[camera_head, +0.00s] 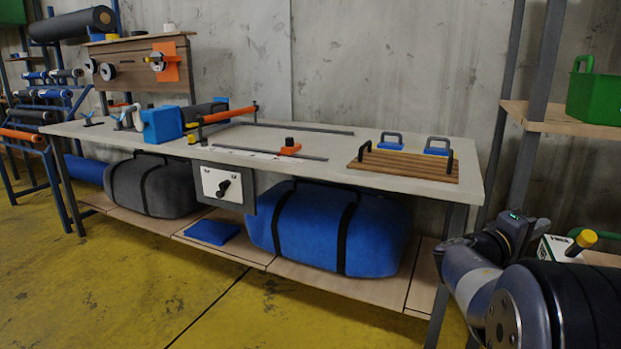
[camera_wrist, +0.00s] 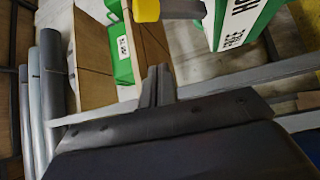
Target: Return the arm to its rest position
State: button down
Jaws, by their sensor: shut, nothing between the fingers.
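My arm is at the lower right of the head view, folded low beside the right end of the workbench (camera_head: 330,170). My gripper (camera_wrist: 157,82) shows in the wrist view with its two dark fingers together and nothing between them. Its fingertips are not clearly seen in the head view. In the wrist view the fingers point toward wooden shelf boards (camera_wrist: 95,60) and a green container (camera_wrist: 118,45), apart from them as far as I can tell.
A shelf rack (camera_head: 560,118) with a green bin (camera_head: 595,95) stands at the right. A white and green box (camera_head: 556,249) and a yellow-capped item (camera_head: 586,239) are close behind my arm. Blue (camera_head: 330,230) and grey (camera_head: 150,185) bags lie under the bench. The yellow floor in front is clear.

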jog(key=w+d+r+n+y+p, duration=0.1)
jog(key=w+d+p, duration=0.3)
jog(key=p, duration=1.6)
jog(key=shift+w+d+r+n+g+y, duration=0.3)
jog(key=shift+w+d+r+n+y, duration=0.15)
jog(key=shift+d+n, duration=0.45)
jog(key=d+p, duration=0.1)
jog(key=p, duration=0.2)
jog(key=shift+f+y, duration=0.1)
jog(key=shift+y, duration=0.25)
jog(key=p, duration=0.3)
jog(key=shift+d+f+n+p, duration=0.15)
jog(key=shift+d+n+p, duration=0.15)
jog(key=shift+p, duration=0.1)
jog(key=p, duration=0.4)
jog(key=s+d+g+y+p, duration=0.1)
jog(key=p, duration=0.3)
jog(key=shift+d+f+n, duration=0.1)
jog(key=shift+f+n, duration=0.2)
jog(key=shift+f, duration=0.05)
jog(key=p, duration=0.2)
jog(key=y+p, duration=0.1)
jog(key=p, duration=0.1)
jog(key=shift+w+d+f+n, duration=0.1)
jog(key=shift+w+f+n, duration=0.1)
jog(key=shift+n, duration=0.1)
jog(key=shift+w+f+g+p, duration=0.1)
jog(key=shift+f+g+p, duration=0.2)
jog(key=shift+p, duration=0.6)
